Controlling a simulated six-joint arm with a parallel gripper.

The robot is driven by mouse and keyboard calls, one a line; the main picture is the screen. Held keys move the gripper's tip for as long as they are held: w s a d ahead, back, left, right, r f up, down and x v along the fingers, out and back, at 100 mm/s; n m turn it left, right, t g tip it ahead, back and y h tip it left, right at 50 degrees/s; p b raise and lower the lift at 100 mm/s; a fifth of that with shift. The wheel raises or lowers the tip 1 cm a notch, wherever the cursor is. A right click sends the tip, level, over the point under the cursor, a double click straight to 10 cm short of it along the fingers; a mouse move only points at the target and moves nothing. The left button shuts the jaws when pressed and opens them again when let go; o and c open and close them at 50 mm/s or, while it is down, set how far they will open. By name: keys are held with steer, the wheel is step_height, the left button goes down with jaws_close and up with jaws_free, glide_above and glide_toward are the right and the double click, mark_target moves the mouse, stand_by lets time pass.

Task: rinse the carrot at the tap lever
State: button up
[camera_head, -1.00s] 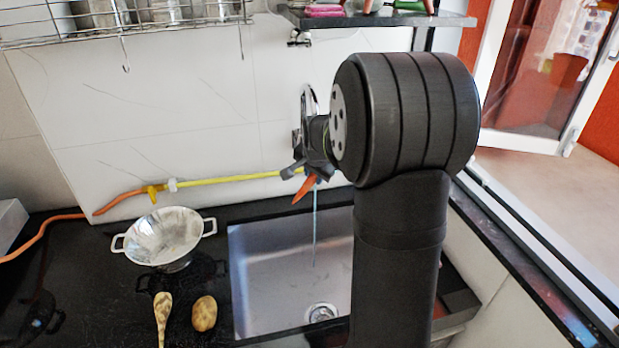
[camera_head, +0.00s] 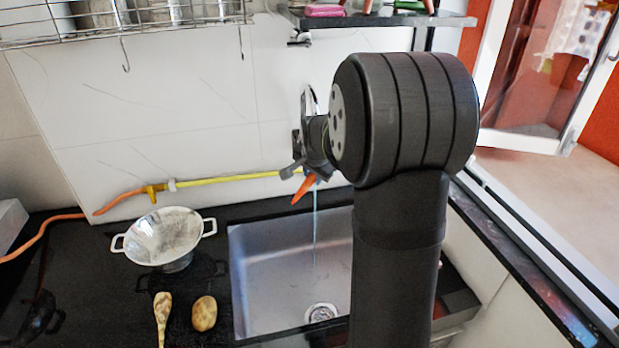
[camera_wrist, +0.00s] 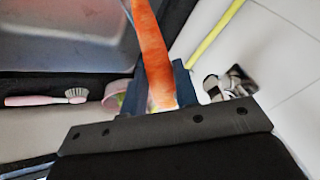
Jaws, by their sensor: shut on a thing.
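The orange carrot (camera_head: 305,188) hangs tilted from my gripper (camera_head: 307,172), over the back of the sink. In the wrist view the carrot (camera_wrist: 153,50) stands out from between the fingers, and my gripper (camera_wrist: 160,98) is shut on its thick end. A thin stream of water (camera_head: 315,225) falls beside the carrot into the steel sink (camera_head: 275,265). I cannot tell whether the water touches the carrot. The tap is mostly hidden behind my gripper and arm, and I cannot make out its lever.
A white colander (camera_head: 165,240) stands left of the sink. A wooden spoon (camera_head: 162,315) and a potato (camera_head: 204,313) lie on the dark counter in front of it. A yellow hose (camera_head: 235,179) runs along the wall. In the wrist view a pink-handled brush (camera_wrist: 45,99) lies near the sink edge.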

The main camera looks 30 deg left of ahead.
steer(key=shift+d, duration=0.1)
steer(key=s+d, duration=0.4)
steer(key=s, duration=0.2)
steer(key=shift+s+d, duration=0.2)
steer(key=shift+d, duration=0.15)
stand_by(0.5)
stand_by(1.1)
steer(key=s+d+r, duration=0.3)
steer(key=s+r, duration=0.1)
stand_by(0.5)
stand_by(0.5)
steer(key=w+d+r, duration=0.1)
steer(key=w+d, duration=0.4)
steer(key=d, duration=0.5)
steer(key=w+d+r+n, duration=0.1)
steer(key=w+d+r, duration=0.1)
steer(key=w+d, duration=0.4)
steer(key=w+d+r+n, duration=0.1)
steer(key=w+d, duration=0.4)
steer(key=d, duration=0.8)
steer(key=shift+w+d+r+g+y, duration=0.3)
steer(key=shift+w+d+r+y, duration=0.1)
